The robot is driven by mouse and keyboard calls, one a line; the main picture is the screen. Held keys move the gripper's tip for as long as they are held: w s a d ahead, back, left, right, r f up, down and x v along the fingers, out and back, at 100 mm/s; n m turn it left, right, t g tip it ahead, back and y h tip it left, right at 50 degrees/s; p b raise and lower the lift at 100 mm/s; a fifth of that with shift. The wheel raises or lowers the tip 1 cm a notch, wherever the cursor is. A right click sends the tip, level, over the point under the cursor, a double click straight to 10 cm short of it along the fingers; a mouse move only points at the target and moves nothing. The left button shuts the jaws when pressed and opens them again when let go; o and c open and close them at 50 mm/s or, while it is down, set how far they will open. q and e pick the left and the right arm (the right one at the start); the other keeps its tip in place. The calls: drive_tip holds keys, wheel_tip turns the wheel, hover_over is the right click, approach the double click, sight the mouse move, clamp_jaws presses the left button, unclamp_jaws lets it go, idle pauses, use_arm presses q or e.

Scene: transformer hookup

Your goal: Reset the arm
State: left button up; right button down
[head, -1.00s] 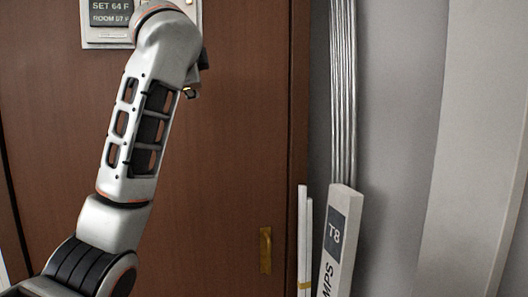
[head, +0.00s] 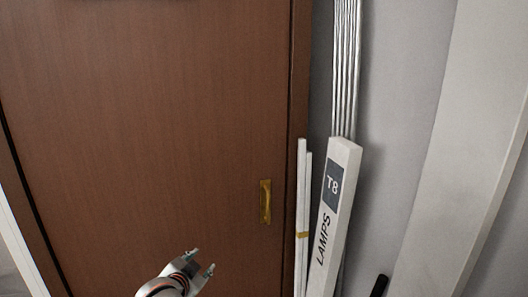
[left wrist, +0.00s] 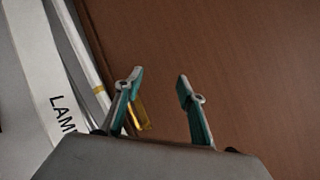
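My left gripper (head: 202,262) is low in the head view, in front of the brown door, with its two fingertips apart. In the left wrist view the same gripper (left wrist: 160,85) shows two teal-edged fingers spread wide with nothing between them. Most of my left arm is below the head view's lower edge. My right gripper is not in view.
A brown door (head: 150,120) with a brass handle (head: 265,201) fills the left and middle. To its right lean white tubes (head: 302,190), a white LAMPS T8 box (head: 338,180) and metal conduits (head: 346,70) against the grey wall. A dark bar end (head: 380,285) shows at the bottom.

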use_arm(q)
drive_tip(key=s+f+n+g, duration=0.1)
drive_tip(key=s+f+n, duration=0.1)
drive_tip(key=s+f, duration=1.35)
drive_tip(key=s+f+n, duration=0.1)
drive_tip(key=s+f, duration=0.1)
drive_tip(key=s, duration=0.7)
drive_tip(key=s+a+f+n+g+h, duration=0.1)
drive_tip(key=s+f, duration=0.2)
drive_tip(key=s, duration=0.5)
drive_tip(key=shift+s+a+f, duration=0.15)
drive_tip(key=shift+s+f, duration=0.15)
drive_tip(key=shift+s, duration=0.1)
